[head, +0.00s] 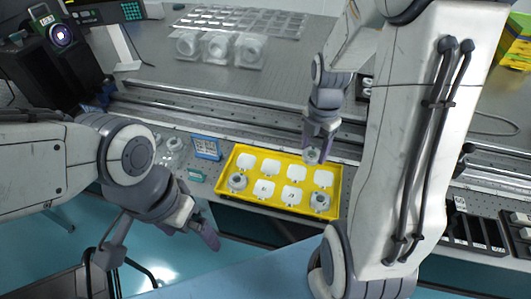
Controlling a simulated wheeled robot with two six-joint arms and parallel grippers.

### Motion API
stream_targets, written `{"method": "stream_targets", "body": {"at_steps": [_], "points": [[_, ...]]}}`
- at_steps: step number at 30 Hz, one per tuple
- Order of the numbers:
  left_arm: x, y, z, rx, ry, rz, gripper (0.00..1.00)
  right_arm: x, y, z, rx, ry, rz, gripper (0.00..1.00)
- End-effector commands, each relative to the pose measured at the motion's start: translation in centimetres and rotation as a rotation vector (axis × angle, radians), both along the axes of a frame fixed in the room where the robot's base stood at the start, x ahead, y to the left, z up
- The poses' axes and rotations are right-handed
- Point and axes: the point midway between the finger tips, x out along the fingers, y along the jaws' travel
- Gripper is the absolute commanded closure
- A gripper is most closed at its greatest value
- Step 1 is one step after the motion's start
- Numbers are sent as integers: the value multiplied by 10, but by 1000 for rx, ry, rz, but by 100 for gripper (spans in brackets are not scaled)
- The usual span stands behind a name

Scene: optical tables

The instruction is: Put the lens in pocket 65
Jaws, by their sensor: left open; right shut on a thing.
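The yellow tray (262,150) has two rows of white pockets. Round lens-like pieces sit at its left end (237,182) and at its front right corner (319,202). My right gripper (314,148) points down over the tray's back right edge, shut on a small round lens (312,156). The lens is close above the tray's back right part; whether it touches anything cannot be told. Pocket numbers are too small to read, so pocket 65 cannot be picked out. My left gripper (158,243) is open and empty, in front of the table to the left of the tray.
A blue-framed label card (206,147) and a small green block (196,175) stand left of the tray. Clear round parts (175,146) lie further left. Metal rails (240,122) run behind the tray. Clear cases with rings (220,48) stand on the back table.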

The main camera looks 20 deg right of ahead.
Motion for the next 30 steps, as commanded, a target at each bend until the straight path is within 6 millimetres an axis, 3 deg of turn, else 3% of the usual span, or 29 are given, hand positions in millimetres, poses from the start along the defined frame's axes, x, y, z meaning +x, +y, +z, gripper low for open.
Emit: {"method": "stream_targets", "body": {"at_steps": [15, 22, 30], "points": [[0, 0, 10, 0, 0, 0, 0, 69, 73, -60, 0, 2, 7, 95], [0, 0, 11, 0, 0, 0, 0, 80, 84, -73, 0, 2, 2, 95], [0, 0, 15, 0, 0, 0, 0, 79, 84, -108, 0, 3, 2, 95]]}}
